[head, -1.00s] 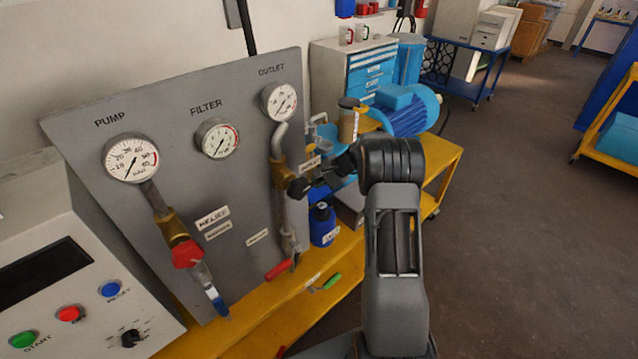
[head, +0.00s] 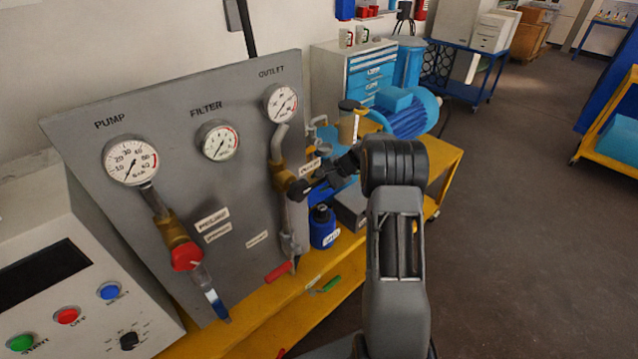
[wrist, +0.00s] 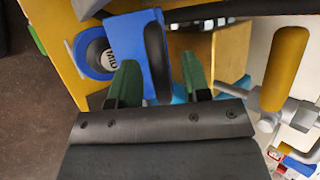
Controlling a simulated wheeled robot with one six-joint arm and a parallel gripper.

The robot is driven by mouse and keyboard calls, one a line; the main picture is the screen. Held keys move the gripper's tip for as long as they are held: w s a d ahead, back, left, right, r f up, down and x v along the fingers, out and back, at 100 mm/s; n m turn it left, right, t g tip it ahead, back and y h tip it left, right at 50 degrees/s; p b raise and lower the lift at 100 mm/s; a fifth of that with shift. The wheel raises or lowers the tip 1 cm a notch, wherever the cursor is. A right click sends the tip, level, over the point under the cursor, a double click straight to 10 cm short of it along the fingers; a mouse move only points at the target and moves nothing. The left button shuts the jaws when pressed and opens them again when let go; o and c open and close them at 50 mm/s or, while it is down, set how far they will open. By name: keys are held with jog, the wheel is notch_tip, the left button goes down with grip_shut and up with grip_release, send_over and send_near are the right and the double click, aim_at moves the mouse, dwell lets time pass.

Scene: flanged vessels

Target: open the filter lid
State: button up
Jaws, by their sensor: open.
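My gripper shows in the wrist view (wrist: 159,64) with its two green fingers apart. A dark, rounded upright piece (wrist: 157,58) appears between or just beyond the fingers, beside a blue block (wrist: 128,32). I cannot tell whether the fingers touch it. In the head view my black wrist reaches left toward the blue parts (head: 338,188) behind the gauge panel. My arm and the valve parts hide much of that spot. I cannot make out the filter lid for certain in either view.
The grey gauge panel (head: 95,190) stands left of my arm on a yellow bench (head: 262,327).

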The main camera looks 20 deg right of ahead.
jog(key=b+v, duration=0.1)
jog(key=v, duration=1.1)
jog(key=shift+s+d+r+b, duration=0.2)
jog(key=shift+d+r+b, duration=0.05)
jog(key=shift+b, duration=0.15)
